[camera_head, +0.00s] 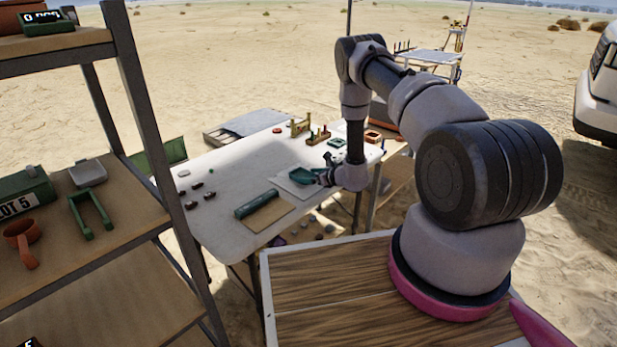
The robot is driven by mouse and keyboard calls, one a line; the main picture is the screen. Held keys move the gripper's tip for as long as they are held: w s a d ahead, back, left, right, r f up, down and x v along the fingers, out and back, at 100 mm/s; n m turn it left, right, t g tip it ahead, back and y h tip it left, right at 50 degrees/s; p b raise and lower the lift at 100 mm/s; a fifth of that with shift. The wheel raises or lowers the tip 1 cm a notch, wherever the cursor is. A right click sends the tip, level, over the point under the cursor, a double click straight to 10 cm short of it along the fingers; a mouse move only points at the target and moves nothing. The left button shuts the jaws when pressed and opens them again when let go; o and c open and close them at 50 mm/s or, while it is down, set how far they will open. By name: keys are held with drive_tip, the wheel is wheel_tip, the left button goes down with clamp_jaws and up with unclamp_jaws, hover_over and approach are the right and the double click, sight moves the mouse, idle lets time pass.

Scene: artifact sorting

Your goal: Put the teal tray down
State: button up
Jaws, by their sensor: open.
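The teal tray (302,174) is a small, shallow piece on the white table (222,172), near its right side. It appears to rest over a pale sheet (286,185). My gripper (324,175) is low over the table, right at the tray's right end. The jaws are open. The wrist and fingers overlap in this view, so I cannot tell whether a finger still touches the tray.
A longer dark green box (257,204) lies on a brown sheet nearer me. Several small dark pieces (209,196) lie at the left. A wooden rack (318,136) stands behind the tray. A metal-framed shelf (150,120) stands left; the table's middle is clear.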

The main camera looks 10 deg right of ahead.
drive_tip(key=v, duration=1.2)
drive_tip(key=a+r+n+g+y, duration=0.1)
drive_tip(key=a+r+n+y, duration=0.15)
drive_tip(key=r, duration=0.55)
drive_tip(key=a+r+n+g+y, duration=0.1)
drive_tip(key=a+r+n, duration=0.25)
drive_tip(key=r, duration=0.45)
drive_tip(key=s+a+r+n+g, duration=0.3)
drive_tip(key=s+r+n, duration=0.25)
drive_tip(key=r, duration=0.55)
drive_tip(key=s+a+r+n+g, duration=0.35)
drive_tip(key=s+r, duration=0.35)
drive_tip(key=r, duration=0.4)
drive_tip(key=s+d+r+n+t+h, duration=0.2)
drive_tip(key=s+d+r+n+h, duration=0.2)
drive_tip(key=s, duration=0.5)
drive_tip(key=s+d+r+n+t+h, duration=0.2)
drive_tip(key=s+d+r+n+h, duration=0.3)
drive_tip(key=s+r, duration=0.4)
drive_tip(key=shift+s+d+n+t, duration=0.35)
drive_tip(key=shift+s+d, duration=0.25)
drive_tip(key=shift+d, duration=0.3)
drive_tip(key=shift+h, duration=0.25)
